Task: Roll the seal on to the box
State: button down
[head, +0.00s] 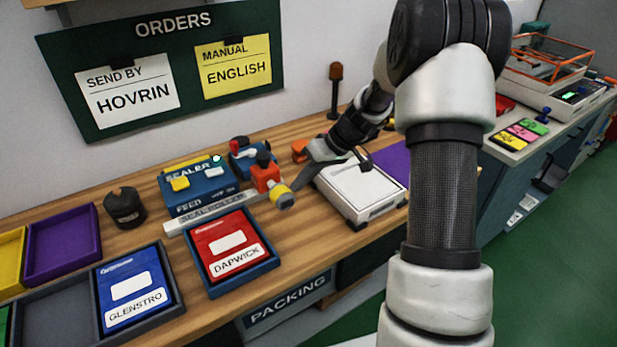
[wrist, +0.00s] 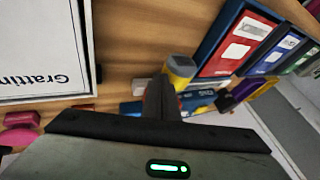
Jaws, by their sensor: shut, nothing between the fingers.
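The white box (head: 365,192) lies flat on the wooden bench, with dark marks on its front side. In the wrist view its white top (wrist: 40,50) shows printed, upside-down lettering at the left. The seal roller (head: 265,177), orange-red with a yellow end, stands on the bench left of the box, by a strip marked SEAL ROLLER (head: 212,214). Its yellow end also shows in the wrist view (wrist: 181,68), just beyond my fingers. My gripper (head: 345,158) is shut and empty above the far part of the box, apart from the roller. Contact with the box cannot be told.
A blue sealer (head: 205,197) stands left of the roller. Trays hold a red DAPWICK manual (head: 222,240) and a blue GLENSTRO manual (head: 125,290). A black round object (head: 124,207) and a purple tray (head: 62,245) are further left. An orange item (head: 300,150) lies beside my gripper.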

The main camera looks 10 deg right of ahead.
dwell(0.3)
jog(key=b, duration=0.8)
send_over(204, 243)
jog(key=shift+a, duration=0.1)
